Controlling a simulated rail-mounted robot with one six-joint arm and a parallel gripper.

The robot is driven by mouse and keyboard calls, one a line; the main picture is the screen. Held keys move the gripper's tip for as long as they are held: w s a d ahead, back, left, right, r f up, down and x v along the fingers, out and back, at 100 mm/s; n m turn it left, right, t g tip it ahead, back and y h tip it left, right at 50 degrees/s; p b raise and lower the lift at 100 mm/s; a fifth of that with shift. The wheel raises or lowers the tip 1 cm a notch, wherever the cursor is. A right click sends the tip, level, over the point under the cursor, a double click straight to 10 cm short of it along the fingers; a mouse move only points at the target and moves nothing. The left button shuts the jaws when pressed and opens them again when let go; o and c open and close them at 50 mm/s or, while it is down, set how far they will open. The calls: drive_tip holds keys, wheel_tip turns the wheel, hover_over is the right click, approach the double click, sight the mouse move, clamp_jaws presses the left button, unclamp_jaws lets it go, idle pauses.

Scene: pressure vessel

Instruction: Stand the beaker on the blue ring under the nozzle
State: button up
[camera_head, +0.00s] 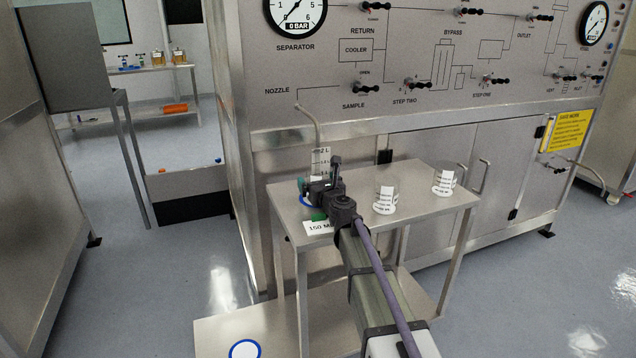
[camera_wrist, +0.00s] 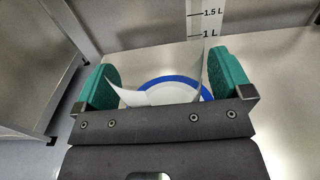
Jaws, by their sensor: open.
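My gripper (camera_wrist: 165,88) is open, with its green fingers apart on either side of white curved surfaces, apparently the beaker (camera_wrist: 165,95). Its clear walls are hard to make out, and my gripper's body hides its lower part. Behind it the blue ring (camera_wrist: 172,79) shows on the small table; in the head view the ring (camera_head: 304,200) is mostly covered by my gripper (camera_head: 312,186). An upright graduated piece marked in litres (camera_head: 320,160) stands just beyond, under the bent nozzle (camera_head: 312,115). I cannot tell whether the beaker sits centred on the ring.
The vessel panel (camera_head: 420,50) rises behind.

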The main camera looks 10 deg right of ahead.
drive_tip(key=shift+r, duration=0.3)
drive_tip(key=s, duration=0.4)
drive_tip(key=s+d, duration=0.1)
drive_tip(key=s, duration=0.3)
drive_tip(key=s+d, duration=0.1)
drive_tip(key=s, duration=0.3)
drive_tip(key=shift+f, duration=0.1)
drive_tip(key=shift+w, duration=0.1)
